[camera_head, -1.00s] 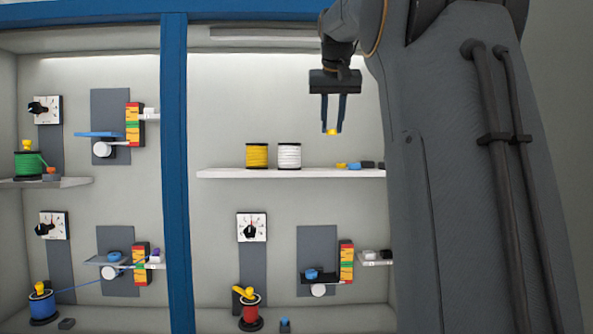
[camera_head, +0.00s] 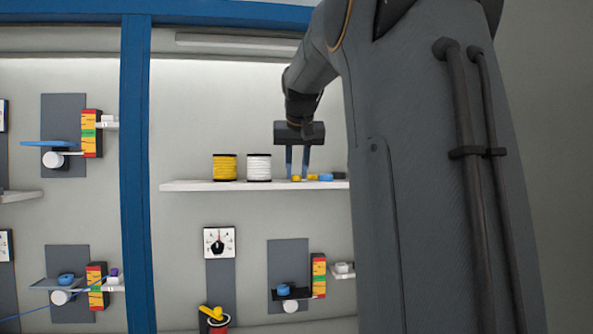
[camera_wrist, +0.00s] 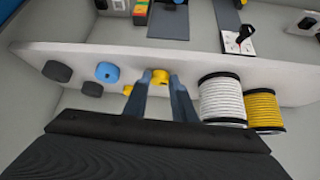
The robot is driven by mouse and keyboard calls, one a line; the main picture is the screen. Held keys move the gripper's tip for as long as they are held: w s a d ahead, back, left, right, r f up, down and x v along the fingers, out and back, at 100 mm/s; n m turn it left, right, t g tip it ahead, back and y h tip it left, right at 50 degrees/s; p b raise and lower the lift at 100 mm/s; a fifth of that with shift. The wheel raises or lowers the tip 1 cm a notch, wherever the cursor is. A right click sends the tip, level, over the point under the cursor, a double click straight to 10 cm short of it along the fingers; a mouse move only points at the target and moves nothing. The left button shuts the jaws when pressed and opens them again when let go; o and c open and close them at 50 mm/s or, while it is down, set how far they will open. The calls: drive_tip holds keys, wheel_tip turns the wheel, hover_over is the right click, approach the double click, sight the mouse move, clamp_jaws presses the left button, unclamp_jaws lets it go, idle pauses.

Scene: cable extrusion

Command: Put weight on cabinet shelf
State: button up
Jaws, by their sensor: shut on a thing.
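My gripper (camera_head: 297,178) is shut on a small yellow weight (camera_wrist: 160,77), seen between its fingertips in the wrist view. The gripper points down, with the weight at or just above the white cabinet shelf (camera_head: 190,186); I cannot tell whether it touches. On the shelf to its right in the head view are another yellow weight (camera_head: 312,177), a blue weight (camera_head: 326,177) and a dark weight (camera_head: 341,175). In the wrist view the blue weight (camera_wrist: 107,72) and two dark weights (camera_wrist: 57,71) lie to the left of the fingers.
A white spool (camera_head: 258,168) and a yellow spool (camera_head: 224,168) stand on the shelf close to the left of my gripper. A blue post (camera_head: 136,180) divides the cabinet. Below are a dial (camera_head: 219,242) and a small platform with a blue weight (camera_head: 283,289). The shelf's left end is clear.

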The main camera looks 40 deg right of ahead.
drive_tip(key=shift+f, duration=0.15)
drive_tip(key=o, duration=0.9)
drive_tip(key=shift+o, duration=0.2)
drive_tip(key=v, duration=1.2)
drive_tip(key=shift+b, duration=0.45)
